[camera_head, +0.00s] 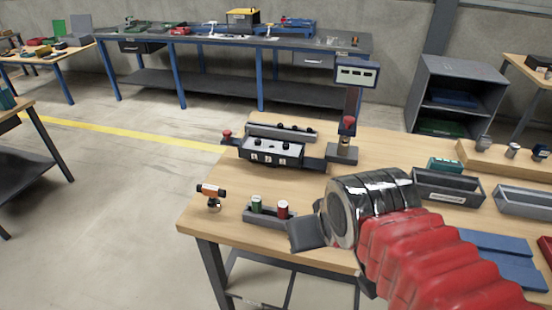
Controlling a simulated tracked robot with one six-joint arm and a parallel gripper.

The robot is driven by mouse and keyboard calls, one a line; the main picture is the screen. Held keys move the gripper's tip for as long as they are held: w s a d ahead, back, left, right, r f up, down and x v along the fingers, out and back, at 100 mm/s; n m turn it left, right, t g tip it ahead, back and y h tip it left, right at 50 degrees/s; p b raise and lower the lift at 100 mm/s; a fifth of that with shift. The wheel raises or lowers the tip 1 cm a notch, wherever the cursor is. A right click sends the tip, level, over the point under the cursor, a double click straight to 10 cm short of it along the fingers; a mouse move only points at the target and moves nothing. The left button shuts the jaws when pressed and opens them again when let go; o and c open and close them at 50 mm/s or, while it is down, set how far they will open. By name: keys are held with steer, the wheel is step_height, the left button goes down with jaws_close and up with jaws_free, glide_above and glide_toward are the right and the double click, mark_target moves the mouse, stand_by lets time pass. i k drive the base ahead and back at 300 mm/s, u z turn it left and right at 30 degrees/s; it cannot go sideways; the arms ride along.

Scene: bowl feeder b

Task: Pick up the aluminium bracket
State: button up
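I cannot make out the aluminium bracket for certain; it may be hidden behind my arm or too small to tell. My red-sleeved arm with a black wrapped wrist reaches in from the lower right over the wooden workbench (222,208). At its end a dark grey block, which looks like my gripper (307,234), hangs near the bench's front edge. Its fingers cannot be made out, and I cannot tell whether it is open or shut.
A grey holder (268,219) with a green and a red cylinder stands beside my gripper. A black fixture (271,151), a post with a display (356,73) and grey bins (447,188) stand on the bench.

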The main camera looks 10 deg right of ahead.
mark_target(247, 143)
steer(key=u, duration=0.05)
steer(key=k, duration=1.15)
steer(key=u, duration=1.1)
steer(key=i, duration=2.65)
steer(key=u, duration=0.05)
